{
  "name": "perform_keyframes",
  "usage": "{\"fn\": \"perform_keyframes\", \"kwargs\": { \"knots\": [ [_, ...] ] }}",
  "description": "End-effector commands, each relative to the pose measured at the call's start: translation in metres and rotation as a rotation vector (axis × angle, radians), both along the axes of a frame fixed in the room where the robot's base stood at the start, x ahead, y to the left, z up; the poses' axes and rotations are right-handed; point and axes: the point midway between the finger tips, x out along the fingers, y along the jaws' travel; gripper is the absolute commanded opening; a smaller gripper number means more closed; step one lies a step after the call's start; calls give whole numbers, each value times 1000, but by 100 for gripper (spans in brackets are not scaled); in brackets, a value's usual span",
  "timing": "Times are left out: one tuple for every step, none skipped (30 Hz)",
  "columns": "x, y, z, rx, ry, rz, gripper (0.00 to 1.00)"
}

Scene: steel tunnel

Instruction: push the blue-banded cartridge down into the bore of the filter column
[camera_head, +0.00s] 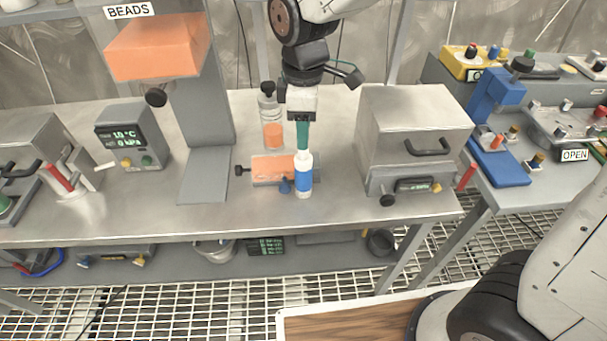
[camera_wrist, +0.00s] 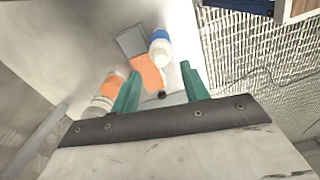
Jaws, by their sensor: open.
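The blue-banded cartridge (camera_head: 303,181), white with a blue band, stands upright in front of an orange block (camera_head: 268,169) on the steel bench. It also shows in the wrist view (camera_wrist: 160,42), beyond my fingertips. My gripper (camera_head: 303,147) points down with green fingers just above or behind the cartridge's top; contact cannot be told. In the wrist view the fingers (camera_wrist: 157,72) are spread, with nothing between them. A clear bottle-like vessel with an orange filling (camera_head: 272,133) stands behind the block. I cannot tell which is the filter column, and its bore is not visible.
A grey box-shaped unit (camera_head: 415,125) stands close on the right. A grey post with an orange hopper (camera_head: 160,48) labelled BEADS and a display unit (camera_head: 133,137) are on the left. The bench front (camera_head: 330,205) is mostly clear.

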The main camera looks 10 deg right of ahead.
Motion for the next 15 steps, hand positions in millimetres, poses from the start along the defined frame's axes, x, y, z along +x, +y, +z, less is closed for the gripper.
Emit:
{"fn": "perform_keyframes", "kwargs": {
  "knots": [
    [-1,0,-7,-1,1,0,45],
    [-1,0,-11,-2,2,0,45],
    [-2,1,-18,-2,2,-1,45],
    [-2,1,-23,-2,4,-1,45],
    [-2,1,-28,-1,3,-1,45],
    [-2,1,-33,-1,2,-1,45],
    [-2,1,-37,-1,2,-2,45],
    [-2,1,-40,-1,1,-2,45],
    [-2,1,-43,-1,1,-2,45],
    [-2,1,-45,-1,1,-2,45],
    [-2,1,-46,0,1,-2,45],
    [-2,1,-47,0,0,-2,45],
    [-2,1,-47,0,0,-2,45],
    [-2,1,-47,0,0,-2,45],
    [-2,1,-47,1,-1,-2,45]
  ]
}}
